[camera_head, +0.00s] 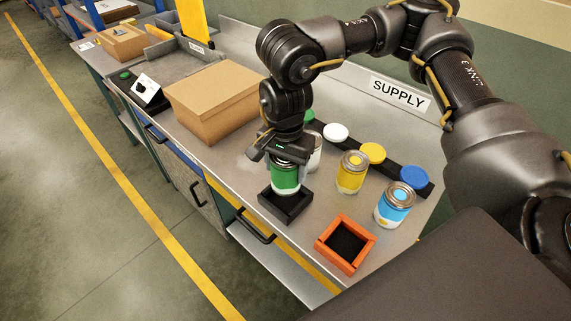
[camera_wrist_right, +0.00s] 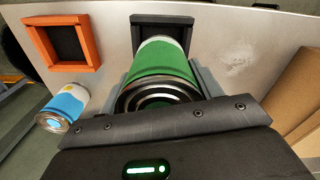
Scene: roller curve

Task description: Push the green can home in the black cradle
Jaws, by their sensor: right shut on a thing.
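The green can (camera_head: 286,179) is upright in my right gripper (camera_head: 283,158), which is shut around its upper part. The black cradle (camera_head: 286,209) is a square open frame on the metal counter, directly below the can. The can's pale lower end is at the cradle's opening; I cannot tell whether it touches the cradle floor. In the right wrist view the green can (camera_wrist_right: 163,64) fills the space in front of the gripper, its metal lid end towards me. The black cradle (camera_wrist_right: 150,23) shows behind its far end. My left gripper is not in view.
An orange cradle (camera_head: 360,232) stands empty at the front right. A yellow can (camera_head: 351,174), a blue can (camera_head: 394,206) and a partly hidden white can (camera_head: 316,156) stand nearby. A dark strip with coloured discs (camera_head: 373,153) lies behind them. A cardboard box (camera_head: 213,105) is left of my gripper.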

